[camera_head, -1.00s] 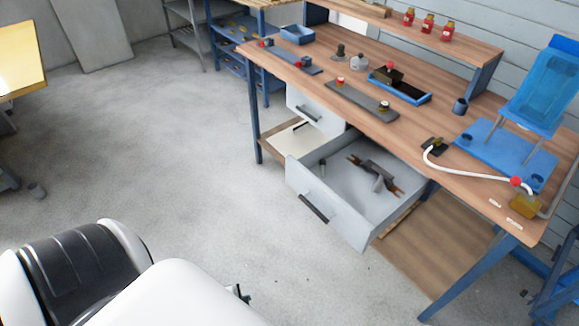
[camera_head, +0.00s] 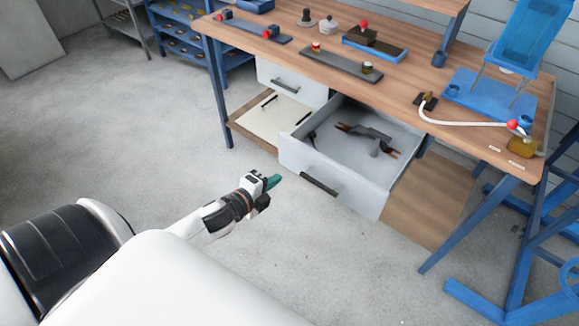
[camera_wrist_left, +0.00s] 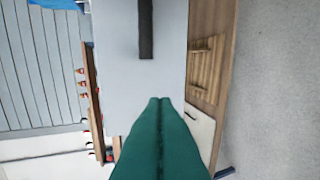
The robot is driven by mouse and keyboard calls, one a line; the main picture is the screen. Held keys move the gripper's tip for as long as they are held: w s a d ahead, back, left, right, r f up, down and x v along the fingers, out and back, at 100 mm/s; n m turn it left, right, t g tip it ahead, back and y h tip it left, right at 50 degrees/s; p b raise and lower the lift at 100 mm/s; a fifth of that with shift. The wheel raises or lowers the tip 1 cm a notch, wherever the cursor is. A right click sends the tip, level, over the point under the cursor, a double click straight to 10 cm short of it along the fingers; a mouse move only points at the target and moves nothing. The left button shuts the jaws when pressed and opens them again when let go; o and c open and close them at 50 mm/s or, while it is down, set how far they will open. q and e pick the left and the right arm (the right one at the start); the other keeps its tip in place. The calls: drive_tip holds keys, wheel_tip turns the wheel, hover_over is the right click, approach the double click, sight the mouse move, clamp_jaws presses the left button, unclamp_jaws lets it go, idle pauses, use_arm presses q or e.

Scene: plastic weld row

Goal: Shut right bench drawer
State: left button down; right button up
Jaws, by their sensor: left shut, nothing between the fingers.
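The right bench drawer (camera_head: 333,173) is pulled well out from under the wooden workbench. Its pale grey front carries a dark bar handle (camera_head: 319,184), and a dark tool with orange-brown tips (camera_head: 370,138) lies inside. My left gripper (camera_head: 273,181) has teal fingers and is in front of the drawer, a little left of the handle. In the left wrist view its fingers (camera_wrist_left: 161,103) are shut together and empty. They point at the drawer front (camera_wrist_left: 168,70), with the dark handle (camera_wrist_left: 146,28) ahead; I cannot tell if they touch it. My right gripper is not in view.
The left drawer (camera_head: 290,83) beside it looks shut. A low wooden shelf (camera_head: 425,205) and blue bench legs (camera_head: 446,232) stand below the worktop (camera_head: 400,95). Blue stand legs (camera_head: 500,300) are at the right. The floor in front is clear.

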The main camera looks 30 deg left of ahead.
sight(297, 162)
use_arm(q)
drive_tip(key=x, duration=0.4)
drive_tip(key=r+x, duration=0.1)
drive_tip(key=x, duration=0.1)
drive_tip(key=shift+w, duration=0.2)
drive_tip(key=shift+w+f, duration=0.1)
drive_tip(key=shift+w, duration=0.4)
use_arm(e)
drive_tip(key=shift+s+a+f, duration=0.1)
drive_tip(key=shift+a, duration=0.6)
use_arm(q)
drive_tip(key=shift+w, duration=0.1)
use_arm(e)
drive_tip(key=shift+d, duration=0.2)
